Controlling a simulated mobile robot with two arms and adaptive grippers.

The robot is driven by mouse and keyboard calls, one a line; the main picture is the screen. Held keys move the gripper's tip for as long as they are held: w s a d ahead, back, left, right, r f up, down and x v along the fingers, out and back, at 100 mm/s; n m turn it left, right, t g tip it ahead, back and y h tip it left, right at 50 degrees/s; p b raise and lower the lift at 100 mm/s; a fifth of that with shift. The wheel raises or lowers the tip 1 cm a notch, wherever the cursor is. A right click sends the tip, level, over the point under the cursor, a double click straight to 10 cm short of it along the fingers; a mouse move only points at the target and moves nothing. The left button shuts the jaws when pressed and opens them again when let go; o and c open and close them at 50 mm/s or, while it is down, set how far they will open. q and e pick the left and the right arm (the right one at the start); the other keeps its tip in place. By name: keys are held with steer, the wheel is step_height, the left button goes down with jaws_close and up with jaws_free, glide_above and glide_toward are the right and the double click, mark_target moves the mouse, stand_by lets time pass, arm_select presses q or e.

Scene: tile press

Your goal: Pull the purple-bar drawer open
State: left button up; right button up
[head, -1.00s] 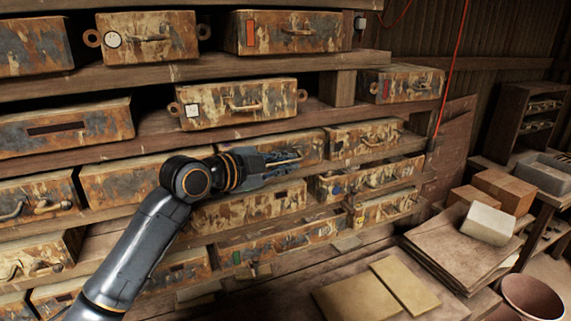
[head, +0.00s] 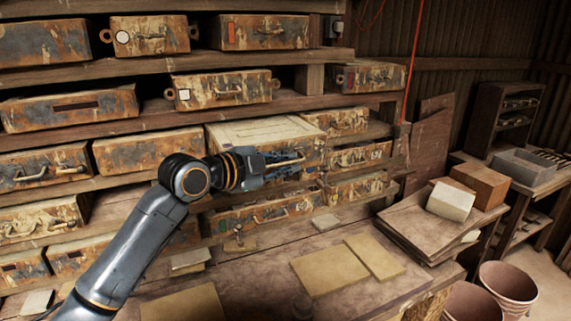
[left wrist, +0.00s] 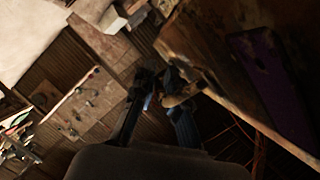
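The purple-bar drawer (head: 262,132) sticks out of the shelf in the middle of the head view, with its pale top showing. Its rusty front is mostly hidden behind my left arm. In the left wrist view the purple bar (left wrist: 268,75) shows on the drawer front. My left gripper (head: 290,168) is at the drawer's front, with its fingers around the handle (head: 286,161). The wrist view also shows the handle (left wrist: 186,95) at the fingertips, though it is dark there. My right gripper is not in view.
Other rusty drawers fill the shelves, including one with a red bar (head: 230,34) above. A wooden bench (head: 240,280) with flat tan boards (head: 328,270) lies below. Boxes (head: 480,184) and buckets (head: 508,287) stand at the right. The space before the drawer looks clear.

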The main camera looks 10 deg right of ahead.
arm_select(q)
steer(key=shift+w+d, duration=0.15)
steer(key=shift+w, duration=0.05)
steer(key=v, duration=1.2)
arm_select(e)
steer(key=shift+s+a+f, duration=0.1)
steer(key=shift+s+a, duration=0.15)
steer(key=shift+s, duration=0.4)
